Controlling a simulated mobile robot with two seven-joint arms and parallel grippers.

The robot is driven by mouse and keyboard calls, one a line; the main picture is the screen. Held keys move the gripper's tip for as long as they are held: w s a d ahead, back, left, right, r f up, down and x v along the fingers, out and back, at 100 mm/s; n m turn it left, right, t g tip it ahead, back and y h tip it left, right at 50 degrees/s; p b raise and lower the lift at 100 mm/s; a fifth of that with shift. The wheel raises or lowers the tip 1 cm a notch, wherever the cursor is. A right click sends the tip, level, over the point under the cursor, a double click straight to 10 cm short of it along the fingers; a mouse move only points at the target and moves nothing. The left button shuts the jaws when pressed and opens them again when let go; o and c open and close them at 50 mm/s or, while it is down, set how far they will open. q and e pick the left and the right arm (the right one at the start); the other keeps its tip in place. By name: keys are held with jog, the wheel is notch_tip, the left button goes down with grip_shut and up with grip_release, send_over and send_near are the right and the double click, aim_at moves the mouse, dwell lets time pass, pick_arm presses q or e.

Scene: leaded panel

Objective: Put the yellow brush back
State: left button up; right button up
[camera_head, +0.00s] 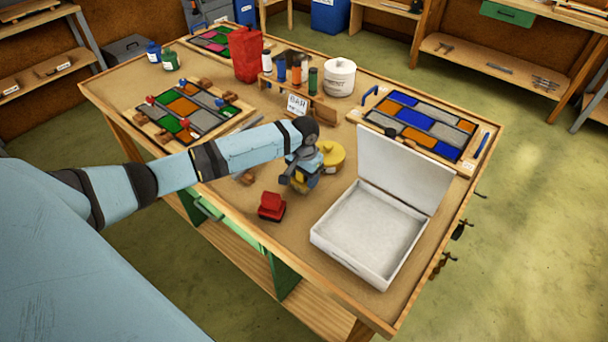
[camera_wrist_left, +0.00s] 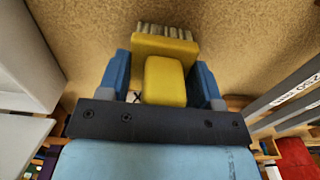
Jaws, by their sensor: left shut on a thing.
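The yellow brush (camera_wrist_left: 165,80) is between the blue fingers of my left gripper (camera_wrist_left: 165,88) in the left wrist view. Its pale bristles (camera_wrist_left: 166,31) point away from the wrist, toward the tan table top. In the head view my left gripper (camera_head: 301,183) is low over the table, between the red block-like object and the open white box; the brush is mostly hidden there. I cannot tell whether the bristles touch the table. My right gripper is not in view.
An open white box (camera_head: 325,243) with a raised lid stands at the front right. A red object (camera_head: 271,206) lies left of it. A round yellow thing (camera_head: 331,153) sits just behind my gripper. Colored panels (camera_head: 425,122), a rack of bottles and a white tub (camera_head: 339,77) stand farther back.

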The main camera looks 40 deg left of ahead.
pick_arm(q)
jog(key=o, duration=0.9)
jog(key=shift+f, duration=0.1)
notch_tip(320, 180, up, 12)
jog(key=shift+r, duration=0.15)
